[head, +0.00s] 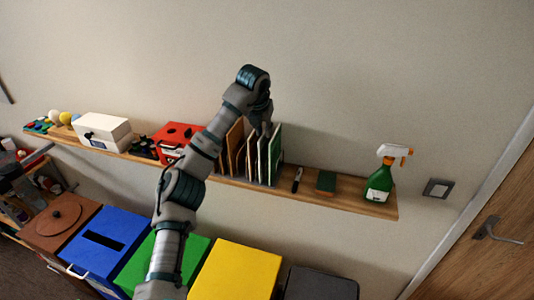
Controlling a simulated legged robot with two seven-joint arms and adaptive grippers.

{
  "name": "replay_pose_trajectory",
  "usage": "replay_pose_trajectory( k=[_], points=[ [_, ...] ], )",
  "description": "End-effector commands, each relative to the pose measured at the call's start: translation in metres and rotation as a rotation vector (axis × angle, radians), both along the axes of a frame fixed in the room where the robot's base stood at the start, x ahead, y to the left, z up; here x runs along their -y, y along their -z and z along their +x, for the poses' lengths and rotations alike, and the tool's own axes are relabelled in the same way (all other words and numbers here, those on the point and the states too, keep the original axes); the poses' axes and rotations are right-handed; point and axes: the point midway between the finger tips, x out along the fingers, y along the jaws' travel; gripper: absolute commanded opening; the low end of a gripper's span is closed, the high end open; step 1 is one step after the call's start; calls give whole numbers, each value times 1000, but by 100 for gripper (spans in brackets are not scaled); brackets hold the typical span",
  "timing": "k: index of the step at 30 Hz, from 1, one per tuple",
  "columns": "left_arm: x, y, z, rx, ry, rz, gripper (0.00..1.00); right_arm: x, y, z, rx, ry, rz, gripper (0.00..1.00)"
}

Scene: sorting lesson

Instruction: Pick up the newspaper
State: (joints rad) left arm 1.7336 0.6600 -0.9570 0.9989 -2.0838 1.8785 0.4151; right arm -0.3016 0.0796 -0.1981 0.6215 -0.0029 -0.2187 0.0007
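My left arm reaches up across the middle of the head view. Its gripper (262,128) points down at the top of a row of upright thin books or folders (273,155) on the wooden shelf. The fingers are small and dark here, so I cannot tell whether they are open or shut, or whether they touch a folder. I cannot make out a newspaper; part of the row is hidden behind my arm. My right gripper is not in view.
The shelf (345,201) also holds a white box (104,132), a red box (176,136), a marker (297,180), a green sponge (326,183) and a spray bottle (381,182). Below stand brown, blue (100,245), green, yellow (235,272) and dark bins. A door (490,260) is at right.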

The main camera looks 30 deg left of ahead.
Motion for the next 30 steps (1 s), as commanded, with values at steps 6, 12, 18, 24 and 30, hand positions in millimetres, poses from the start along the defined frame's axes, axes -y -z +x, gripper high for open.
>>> replay_pose_trajectory(
  k=[6,12,18,24,30],
  points=[
    [-3,27,11,1,0,-1,21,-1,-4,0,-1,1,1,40],
    [-3,42,20,-1,2,0,21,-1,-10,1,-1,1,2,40],
    [-6,69,35,0,3,1,21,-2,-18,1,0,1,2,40],
    [-11,77,37,2,2,-1,21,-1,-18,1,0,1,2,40],
    [-11,77,37,2,2,-1,21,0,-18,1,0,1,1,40]
  ],
)
